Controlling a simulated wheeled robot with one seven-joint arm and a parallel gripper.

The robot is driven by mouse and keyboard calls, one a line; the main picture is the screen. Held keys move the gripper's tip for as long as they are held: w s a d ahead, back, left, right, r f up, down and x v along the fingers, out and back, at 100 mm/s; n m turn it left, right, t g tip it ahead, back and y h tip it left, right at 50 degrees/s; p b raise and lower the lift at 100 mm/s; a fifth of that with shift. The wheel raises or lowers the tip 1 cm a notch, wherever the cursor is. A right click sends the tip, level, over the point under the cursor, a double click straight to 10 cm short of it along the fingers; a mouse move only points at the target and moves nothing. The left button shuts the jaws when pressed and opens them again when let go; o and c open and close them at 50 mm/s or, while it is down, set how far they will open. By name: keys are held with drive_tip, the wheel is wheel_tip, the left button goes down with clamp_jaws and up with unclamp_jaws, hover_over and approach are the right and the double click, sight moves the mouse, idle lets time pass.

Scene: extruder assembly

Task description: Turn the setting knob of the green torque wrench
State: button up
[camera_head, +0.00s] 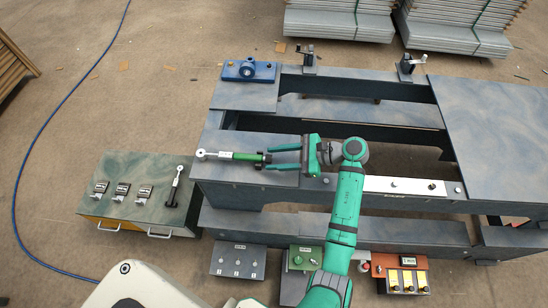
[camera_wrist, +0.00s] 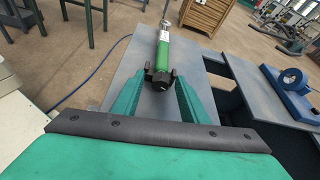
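The green torque wrench (camera_head: 238,155) lies flat on the left bench top, its ring head pointing left and its handle end toward my gripper. In the wrist view its green handle (camera_wrist: 163,52) points away from me, with the black setting knob (camera_wrist: 159,80) at the near end. My gripper (camera_head: 265,158) reaches in from the right with its two green fingers apart. In the wrist view the dark fingertips (camera_wrist: 160,72) stand on either side of the knob, with what looks like a small gap. Whether a finger touches the knob is hard to tell.
A blue fixture (camera_head: 248,71) stands at the bench's back left. Beyond the left end is a low cabinet (camera_head: 130,172) with several tools and another wrench (camera_head: 175,183). Small boxes (camera_head: 238,260) line the front. The bench top around the wrench is otherwise clear.

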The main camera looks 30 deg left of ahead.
drive_tip(key=shift+a+f, duration=0.15)
drive_tip(key=shift+a, duration=0.05)
drive_tip(key=shift+c, duration=0.9)
drive_tip(key=shift+w, duration=0.1)
drive_tip(key=c, duration=0.6)
clamp_jaws()
drive_tip(key=shift+d, duration=0.15)
drive_tip(key=shift+a+m+g, duration=0.3)
drive_tip(key=shift+m+g, duration=0.2)
drive_tip(key=shift+m, duration=0.1)
drive_tip(key=shift+h, duration=0.3)
drive_tip(key=o, duration=0.8)
unclamp_jaws()
drive_tip(key=shift+d, duration=0.1)
